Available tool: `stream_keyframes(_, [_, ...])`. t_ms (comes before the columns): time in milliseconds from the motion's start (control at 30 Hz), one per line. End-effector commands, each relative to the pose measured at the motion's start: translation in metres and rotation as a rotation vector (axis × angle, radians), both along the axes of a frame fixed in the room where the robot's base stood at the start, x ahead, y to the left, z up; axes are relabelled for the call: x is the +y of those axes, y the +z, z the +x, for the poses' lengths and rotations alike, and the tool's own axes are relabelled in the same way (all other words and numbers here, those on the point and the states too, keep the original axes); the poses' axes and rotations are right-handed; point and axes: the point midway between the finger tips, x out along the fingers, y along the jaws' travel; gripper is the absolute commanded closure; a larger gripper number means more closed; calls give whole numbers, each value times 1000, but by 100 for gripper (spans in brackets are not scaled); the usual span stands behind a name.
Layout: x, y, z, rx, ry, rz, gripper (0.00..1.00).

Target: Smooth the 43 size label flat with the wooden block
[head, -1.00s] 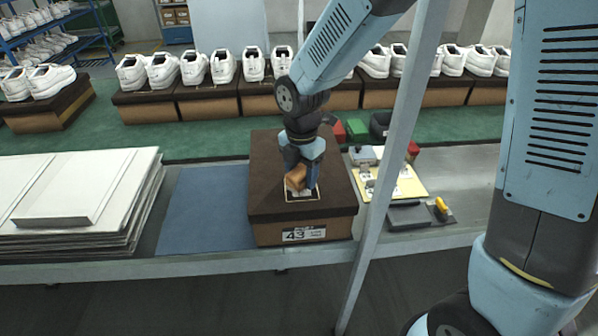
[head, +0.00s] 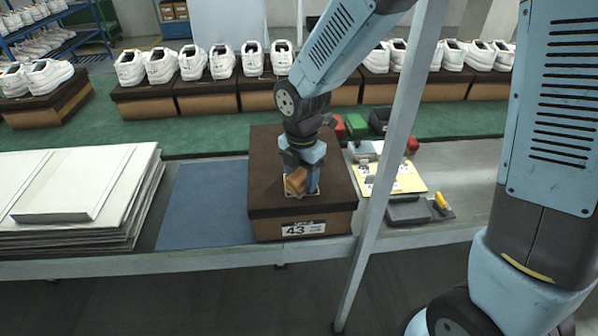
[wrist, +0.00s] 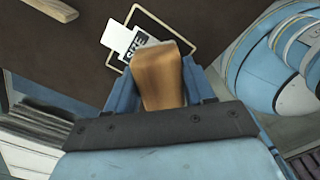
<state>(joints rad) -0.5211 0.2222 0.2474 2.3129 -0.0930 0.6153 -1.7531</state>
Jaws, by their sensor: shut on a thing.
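My gripper (head: 300,168) is shut on the wooden block (head: 296,182), a tan piece that also shows in the wrist view (wrist: 158,75). The block is low over the top of the dark brown shoebox (head: 265,190). A label (wrist: 132,46) with the word SIZE lies in a thin outlined frame on the lid, partly hidden by the block. A white piece (wrist: 117,36) sticks out past the frame's edge. I cannot tell whether the block touches the label. Another label reading 43 (head: 303,229) is on the box's front side.
A blue mat (head: 205,205) and a stack of white boards (head: 75,190) lie left of the box. A yellow sheet (head: 405,178) and a dark grey tray (head: 407,211) lie right, behind a slanted metal post (head: 392,150). Shoes on boxes line the green belt (head: 200,138) behind.

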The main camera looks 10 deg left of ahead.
Motion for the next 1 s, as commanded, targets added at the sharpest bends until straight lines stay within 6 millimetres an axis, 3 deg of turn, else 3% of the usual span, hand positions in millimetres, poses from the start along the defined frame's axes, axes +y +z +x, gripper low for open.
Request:
stream_keyframes(267, [-5,0,-19,0,1,0,71])
stream_keyframes(467, [-5,-2,-21,-1,-1,1,71])
stream_keyframes(1000, [2,-2,8,0,0,0,71])
